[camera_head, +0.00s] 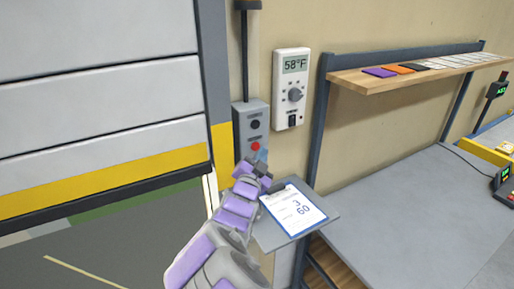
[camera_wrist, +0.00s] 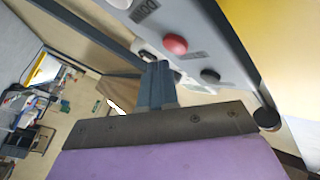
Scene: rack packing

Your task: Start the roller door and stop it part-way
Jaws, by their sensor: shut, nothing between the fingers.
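The roller door (camera_head: 100,105) fills the left of the head view, with pale grey slats, a yellow band and a dark bottom edge. Its bottom edge is raised, with an open gap below. A grey control box (camera_head: 241,120) hangs on the wall beside the frame, with a black button (camera_head: 255,124) above a red button (camera_head: 255,146). In the wrist view the red button (camera_wrist: 175,44) and a dark button (camera_wrist: 210,76) show close to the fingers. My gripper (camera_head: 263,157) is shut and empty, just below the red button; it hides the box's lower part. I cannot tell whether it touches the box.
A thermostat-like unit (camera_head: 292,90) reading 58°F is right of the box. A clipboard (camera_head: 294,211) showing 3 and 60 lies on a small grey shelf (camera_head: 325,206) below. A workbench (camera_head: 400,205) and wooden shelf (camera_head: 350,80) stand to the right.

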